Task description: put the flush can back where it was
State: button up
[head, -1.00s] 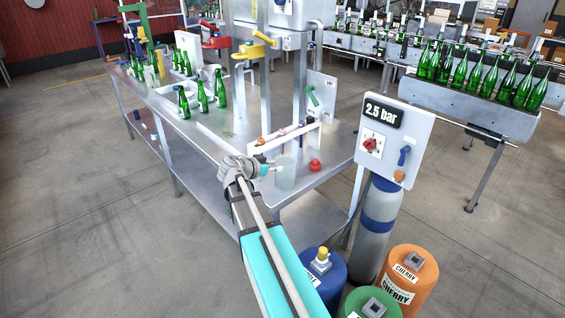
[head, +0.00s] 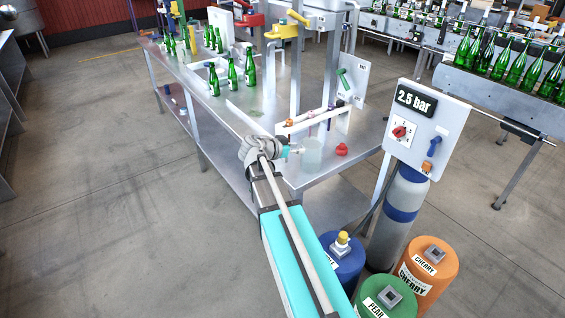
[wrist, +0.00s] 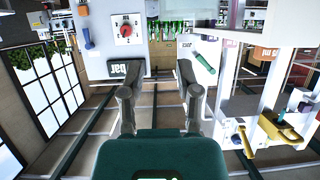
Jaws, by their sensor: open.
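No object is plainly marked as the flush can. A translucent pale container (head: 311,154) stands upright on the steel table's near end, and I cannot tell if it is the flush can. My gripper (head: 294,150) is just left of it in the head view, and I cannot tell whether they touch. In the wrist view, which is upside down, my gripper (wrist: 158,78) has its two fingers spread with nothing held between them. A blue keg (head: 343,267) with a yellow top, a green keg (head: 379,303) and an orange keg (head: 429,276) stand on the floor.
A red piece (head: 342,149) lies right of the container. A white rack (head: 305,124) stands behind it. Green bottles (head: 231,73) stand farther along the steel table (head: 331,181). The 2.5 bar panel (head: 430,120) and a gas cylinder (head: 396,238) stand right. The floor at left is clear.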

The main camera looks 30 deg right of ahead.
jog(key=s+a+f+n+y, duration=0.3)
jog(key=s+a+n+y, duration=0.1)
jog(key=a, duration=0.6)
jog(key=s+a+f+n+g+y, duration=0.1)
jog(key=s+a+f+n+y, duration=0.3)
jog(key=a+n, duration=0.3)
jog(key=s+a+f+n+y, duration=0.4)
jog(key=a+n+y, duration=0.1)
jog(key=a, duration=0.8)
jog(key=shift+s+a+f+n+y, duration=0.2)
jog(key=shift+a+f+n+y, duration=0.1)
jog(key=shift+a+n, duration=0.1)
